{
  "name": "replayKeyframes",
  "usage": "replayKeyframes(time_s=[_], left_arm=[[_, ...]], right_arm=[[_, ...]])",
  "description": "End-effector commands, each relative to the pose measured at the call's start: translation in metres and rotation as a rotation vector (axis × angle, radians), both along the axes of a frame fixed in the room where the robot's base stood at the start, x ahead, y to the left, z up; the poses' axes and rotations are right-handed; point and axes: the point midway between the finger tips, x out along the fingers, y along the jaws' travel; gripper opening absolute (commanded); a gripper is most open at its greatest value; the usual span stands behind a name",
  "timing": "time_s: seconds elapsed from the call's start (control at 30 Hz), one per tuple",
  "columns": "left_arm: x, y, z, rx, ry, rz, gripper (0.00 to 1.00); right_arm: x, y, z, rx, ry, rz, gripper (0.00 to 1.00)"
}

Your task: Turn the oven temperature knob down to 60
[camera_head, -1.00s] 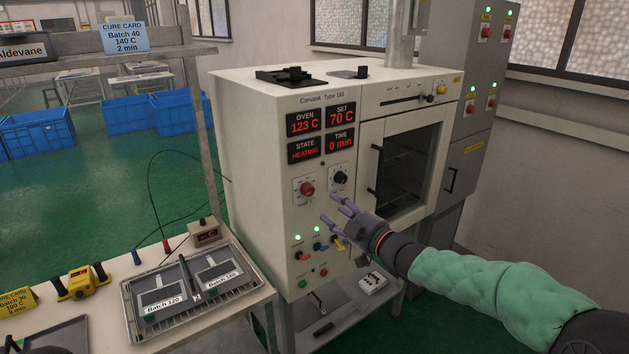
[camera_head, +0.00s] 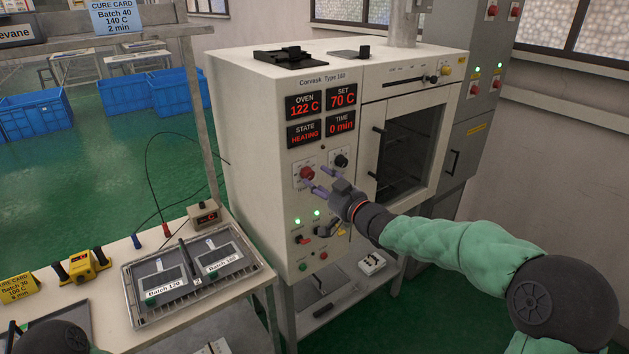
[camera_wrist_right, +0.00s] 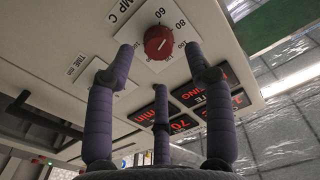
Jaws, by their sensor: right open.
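The red oven temperature knob (camera_head: 306,173) is on the oven's front panel, left of a black knob (camera_head: 341,160). The red knob (camera_wrist_right: 158,42) also shows in the right wrist view, beside printed numbers including 60 and 80. The SET display (camera_head: 341,96) reads 70 C and the OVEN display (camera_head: 303,105) reads 122 C. My right gripper (camera_head: 315,181) is open just in front of the red knob. In the wrist view, its purple fingers (camera_wrist_right: 158,60) are spread around the knob's sides, with contact not clear. My left gripper is out of view.
Switches and small lights (camera_head: 318,228) sit below the knobs. The oven door (camera_head: 408,150) is right of the panel. A bench at left holds a tray (camera_head: 262,268) with batch plates and a yellow device (camera_head: 85,266). Blue crates (camera_head: 125,95) stand behind.

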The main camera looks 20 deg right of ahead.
Motion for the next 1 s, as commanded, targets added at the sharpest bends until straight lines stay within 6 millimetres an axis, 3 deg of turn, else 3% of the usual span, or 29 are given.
replayKeyframes(time_s=[0.23, 0.6, 0.67, 0.8, 1.0], left_arm=[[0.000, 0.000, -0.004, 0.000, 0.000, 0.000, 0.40], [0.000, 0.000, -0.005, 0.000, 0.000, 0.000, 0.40], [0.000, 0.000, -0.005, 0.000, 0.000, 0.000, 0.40], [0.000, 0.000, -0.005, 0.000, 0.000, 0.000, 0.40], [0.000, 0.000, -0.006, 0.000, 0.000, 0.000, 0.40]], right_arm=[[0.024, 0.009, 0.000, -0.002, -0.001, 0.001, 0.53], [0.028, 0.010, 0.000, -0.001, 0.000, 0.000, 0.53], [0.028, 0.010, 0.000, -0.001, 0.000, 0.000, 0.42], [0.028, 0.010, 0.001, -0.001, -0.002, 0.001, 0.03], [0.028, 0.010, 0.002, -0.011, -0.008, 0.000, 0.00]])
